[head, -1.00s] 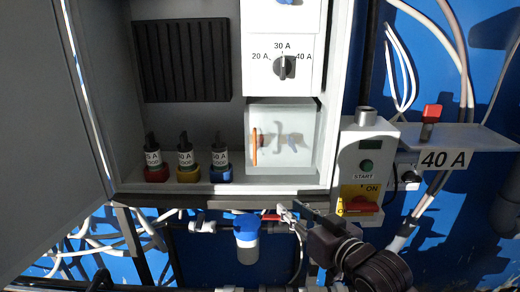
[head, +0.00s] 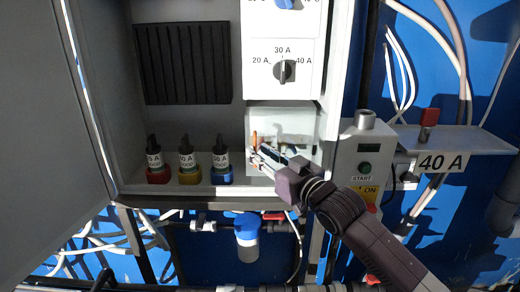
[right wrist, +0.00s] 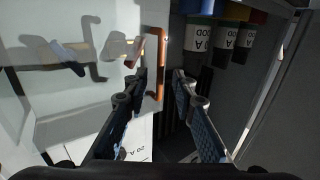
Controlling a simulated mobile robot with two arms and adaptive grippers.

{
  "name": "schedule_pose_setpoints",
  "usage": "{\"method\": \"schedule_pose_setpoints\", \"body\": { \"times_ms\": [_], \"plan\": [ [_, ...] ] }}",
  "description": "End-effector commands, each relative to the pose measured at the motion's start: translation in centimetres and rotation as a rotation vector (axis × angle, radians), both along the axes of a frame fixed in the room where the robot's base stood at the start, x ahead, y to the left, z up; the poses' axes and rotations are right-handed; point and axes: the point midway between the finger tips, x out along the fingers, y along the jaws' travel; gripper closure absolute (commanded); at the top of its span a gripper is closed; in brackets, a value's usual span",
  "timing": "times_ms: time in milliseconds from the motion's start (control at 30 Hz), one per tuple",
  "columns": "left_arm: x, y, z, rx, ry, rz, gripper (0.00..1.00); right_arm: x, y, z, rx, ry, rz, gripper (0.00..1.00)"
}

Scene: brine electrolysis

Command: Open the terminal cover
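The terminal cover (head: 300,118) is a pale, see-through panel at the lower right of the open cabinet, and it looks shut. Its orange upright handle (head: 254,141) is on the left edge. In the right wrist view the cover (right wrist: 85,85) fills the left side, with the orange handle (right wrist: 161,68) just beyond the fingertips. My right gripper (head: 262,158) is in front of the cover's lower left part. In the right wrist view its fingers (right wrist: 160,80) are spread, with nothing held between them. Whether a finger touches the handle is unclear. My left gripper is not in view.
Several labelled plugs, red (head: 158,174), yellow (head: 188,174) and blue (head: 221,174), stand on the cabinet floor left of the cover. A rotary switch (head: 285,71) is above it. The START box (head: 362,150) stands close on the right. The cabinet door (head: 40,140) hangs open at left.

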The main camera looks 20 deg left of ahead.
Motion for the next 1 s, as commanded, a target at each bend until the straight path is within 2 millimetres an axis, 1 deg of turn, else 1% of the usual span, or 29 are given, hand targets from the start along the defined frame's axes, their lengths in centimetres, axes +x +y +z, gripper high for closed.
{"method": "schedule_pose_setpoints", "body": {
  "times_ms": [100, 400, 467, 633, 1000],
  "plan": [
    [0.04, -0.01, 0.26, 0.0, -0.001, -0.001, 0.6, 0.39, 0.47, 0.06, -0.001, -0.001, 0.0, 0.76],
    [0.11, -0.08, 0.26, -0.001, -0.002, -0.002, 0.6, 0.52, 0.58, -0.02, -0.001, -0.001, -0.001, 0.76],
    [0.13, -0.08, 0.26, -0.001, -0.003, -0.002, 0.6, 0.51, 0.59, -0.02, -0.001, -0.001, 0.0, 0.81],
    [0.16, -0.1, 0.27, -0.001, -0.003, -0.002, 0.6, 0.51, 0.58, -0.02, -0.001, -0.001, -0.001, 1.0],
    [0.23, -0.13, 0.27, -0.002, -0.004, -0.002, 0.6, 0.51, 0.56, -0.04, -0.001, -0.001, -0.001, 1.0]
  ]
}}
